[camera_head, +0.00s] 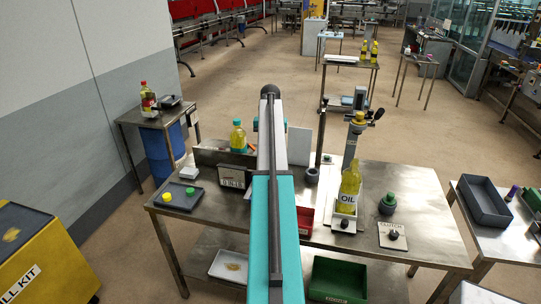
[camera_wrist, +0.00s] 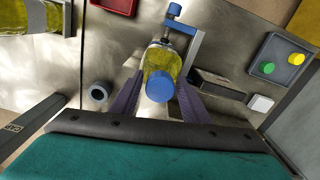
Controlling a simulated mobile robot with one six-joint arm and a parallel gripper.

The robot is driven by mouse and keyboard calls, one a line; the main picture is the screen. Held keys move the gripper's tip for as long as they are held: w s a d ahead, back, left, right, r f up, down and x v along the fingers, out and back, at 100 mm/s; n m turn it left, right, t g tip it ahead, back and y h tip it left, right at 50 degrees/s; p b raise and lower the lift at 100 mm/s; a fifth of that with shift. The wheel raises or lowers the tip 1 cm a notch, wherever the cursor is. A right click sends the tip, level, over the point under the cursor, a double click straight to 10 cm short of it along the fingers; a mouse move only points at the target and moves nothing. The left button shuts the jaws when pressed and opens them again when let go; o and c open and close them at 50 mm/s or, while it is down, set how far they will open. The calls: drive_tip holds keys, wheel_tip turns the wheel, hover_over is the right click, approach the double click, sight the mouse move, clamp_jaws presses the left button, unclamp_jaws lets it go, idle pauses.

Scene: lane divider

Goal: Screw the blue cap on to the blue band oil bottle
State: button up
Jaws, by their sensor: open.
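The bottle of yellow oil (camera_wrist: 163,58) stands in the middle of the wrist view, seen from above. The blue cap (camera_wrist: 160,88) covers its mouth; I cannot tell how tightly it sits. My gripper (camera_wrist: 160,80) is open, one purple-grey finger on each side of the bottle's top. Any contact is unclear. A grey bracket with a blue knob (camera_wrist: 173,10) is beside the bottle. In the head view, a yellow bottle with a blue-green top (camera_head: 238,138) shows left of my arm, which hides my gripper and part of the table.
A dark tray with a yellow and a green cap (camera_head: 180,196) lies at the table's left. A bottle marked OIL (camera_head: 349,190) stands in a holder to the right. A red bin (camera_head: 305,216), a dark ring (camera_head: 312,175) and a green-topped piece (camera_head: 388,203) are nearby.

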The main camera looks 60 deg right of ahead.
drive_tip(key=shift+n, duration=0.9)
drive_tip(key=shift+n, duration=0.3)
drive_tip(key=shift+n, duration=0.6)
drive_tip(key=shift+n, duration=0.8)
drive_tip(key=shift+n, duration=0.9)
